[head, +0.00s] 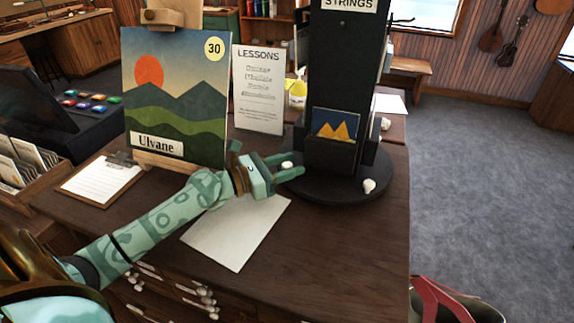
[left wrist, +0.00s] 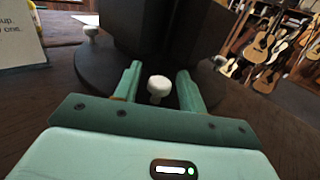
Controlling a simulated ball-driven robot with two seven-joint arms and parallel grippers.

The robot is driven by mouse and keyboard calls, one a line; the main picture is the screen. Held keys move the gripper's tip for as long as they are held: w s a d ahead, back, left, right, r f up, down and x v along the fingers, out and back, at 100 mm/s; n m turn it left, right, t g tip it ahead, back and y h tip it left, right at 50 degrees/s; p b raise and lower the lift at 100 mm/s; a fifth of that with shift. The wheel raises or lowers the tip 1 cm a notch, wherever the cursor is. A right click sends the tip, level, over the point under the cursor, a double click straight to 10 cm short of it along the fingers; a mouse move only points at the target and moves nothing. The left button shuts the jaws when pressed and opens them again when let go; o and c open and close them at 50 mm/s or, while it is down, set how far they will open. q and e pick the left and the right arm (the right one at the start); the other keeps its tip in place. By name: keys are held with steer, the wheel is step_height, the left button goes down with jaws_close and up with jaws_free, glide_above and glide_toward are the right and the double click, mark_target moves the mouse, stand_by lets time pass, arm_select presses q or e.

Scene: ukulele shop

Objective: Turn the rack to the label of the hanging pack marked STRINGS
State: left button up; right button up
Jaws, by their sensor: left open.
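The black rack (head: 341,85) stands on a round dark base on the counter, with a sign reading STRINGS (head: 349,4) at its top, cut by the frame. A pocket on its near face holds a blue pack (head: 336,124) with orange peaks; I can read no word on it. White knobs sit around the base, one at the front right (head: 369,186). My left gripper (head: 289,166) is open at the base's left edge. In the left wrist view a white knob (left wrist: 158,87) lies between its open fingers, with gaps on both sides. My right gripper is out of view.
An Ulvane picture board (head: 176,92) and a LESSONS sign (head: 258,88) stand left of the rack. A paper sheet (head: 236,234) lies under my left arm, and a clipboard (head: 99,180) lies farther left. The counter in front of the rack is clear.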

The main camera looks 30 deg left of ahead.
arm_select(q)
steer(key=b+v, duration=0.1)
steer(key=v, duration=1.5)
steer(key=shift+s+a, duration=0.15)
